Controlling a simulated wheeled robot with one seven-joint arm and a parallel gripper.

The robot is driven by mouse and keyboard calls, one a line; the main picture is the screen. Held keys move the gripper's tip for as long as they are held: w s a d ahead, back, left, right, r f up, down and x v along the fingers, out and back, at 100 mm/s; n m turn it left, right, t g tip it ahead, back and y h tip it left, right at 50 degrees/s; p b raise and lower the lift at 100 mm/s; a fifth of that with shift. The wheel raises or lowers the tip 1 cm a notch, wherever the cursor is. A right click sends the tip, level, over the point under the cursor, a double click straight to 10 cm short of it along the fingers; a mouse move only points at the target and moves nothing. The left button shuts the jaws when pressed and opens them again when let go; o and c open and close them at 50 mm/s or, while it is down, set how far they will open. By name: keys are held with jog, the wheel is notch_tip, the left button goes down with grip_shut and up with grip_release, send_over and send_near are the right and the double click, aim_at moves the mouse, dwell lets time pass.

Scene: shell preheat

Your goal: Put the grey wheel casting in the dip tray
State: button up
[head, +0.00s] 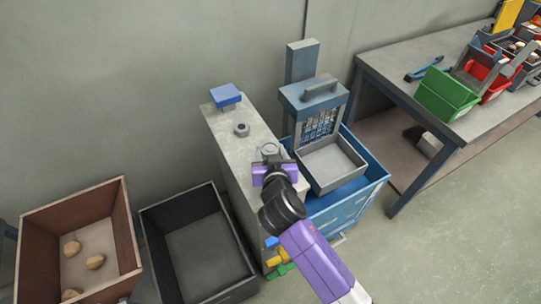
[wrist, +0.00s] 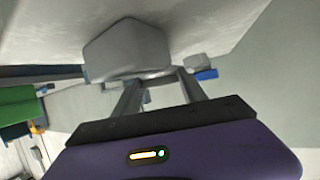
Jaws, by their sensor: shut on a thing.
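A grey rounded casting (head: 269,149), which I take for the wheel casting, is at the tips of my gripper (head: 271,158) over the right side of the narrow grey stand. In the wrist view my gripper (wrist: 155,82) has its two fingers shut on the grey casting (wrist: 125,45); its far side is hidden. A shallow grey square tray (head: 319,181), seemingly the dip tray, sits just right of my gripper, in front of a blue-grey unit with a handle. No object shows inside it.
A grey nut-like piece (head: 242,130) and a blue block (head: 225,95) are on the narrow stand (head: 222,133). A black empty bin (head: 201,193) and a brown bin (head: 127,229) with tan lumps stand left. A workbench (head: 405,58) with a green bin (head: 446,96) stands right.

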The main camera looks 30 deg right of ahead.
jog(key=shift+f, duration=0.9)
jog(key=shift+f, duration=0.15)
jog(key=o, duration=1.4)
jog(key=shift+o, duration=0.2)
jog(key=shift+r, duration=0.2)
jog(key=b+v, duration=0.2)
jog(key=v, duration=1)
jog(key=shift+b, duration=0.3)
